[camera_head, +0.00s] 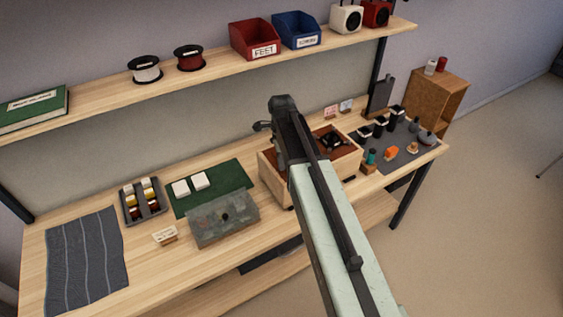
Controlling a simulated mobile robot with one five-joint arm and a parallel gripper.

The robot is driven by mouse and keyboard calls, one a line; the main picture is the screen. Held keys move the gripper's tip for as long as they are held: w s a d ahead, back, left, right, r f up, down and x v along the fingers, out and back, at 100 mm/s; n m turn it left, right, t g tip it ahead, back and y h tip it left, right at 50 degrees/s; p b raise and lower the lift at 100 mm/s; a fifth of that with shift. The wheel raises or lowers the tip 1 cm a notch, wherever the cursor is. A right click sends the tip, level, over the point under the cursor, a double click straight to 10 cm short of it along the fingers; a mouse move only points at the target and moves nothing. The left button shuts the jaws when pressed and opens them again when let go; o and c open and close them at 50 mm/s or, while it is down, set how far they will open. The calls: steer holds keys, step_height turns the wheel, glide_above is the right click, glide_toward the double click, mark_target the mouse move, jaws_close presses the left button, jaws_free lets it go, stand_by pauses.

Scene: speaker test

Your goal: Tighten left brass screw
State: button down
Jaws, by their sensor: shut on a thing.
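An open wooden box (350,164) stands on the workbench, right of centre. A black part (333,141) shows inside it over a reddish-brown surface. My arm rises from the bottom of the picture and covers the middle of the box. Its dark upper joint lies in front of the box's left side and the wall behind. My gripper's jaws cannot be made out; the arm seems to hide them. The left brass screw cannot be made out either. A grey box-shaped thing (211,229) with a dark spot on top lies left of the wooden box.
A green mat (229,174) with two white blocks and a tray (153,214) of small parts lie left. A striped grey cloth (82,262) covers the left end. Several small items crowd a dark mat at right. A shelf (208,70) with bins and spools runs above.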

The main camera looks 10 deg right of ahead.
stand_by(0.4)
steer(key=c, duration=1.4)
jaws_free()
step_height(320, 180, up, 8)
steer(key=p, duration=0.7)
steer(key=shift+f+p, duration=0.1)
steer(key=shift+p, duration=0.3)
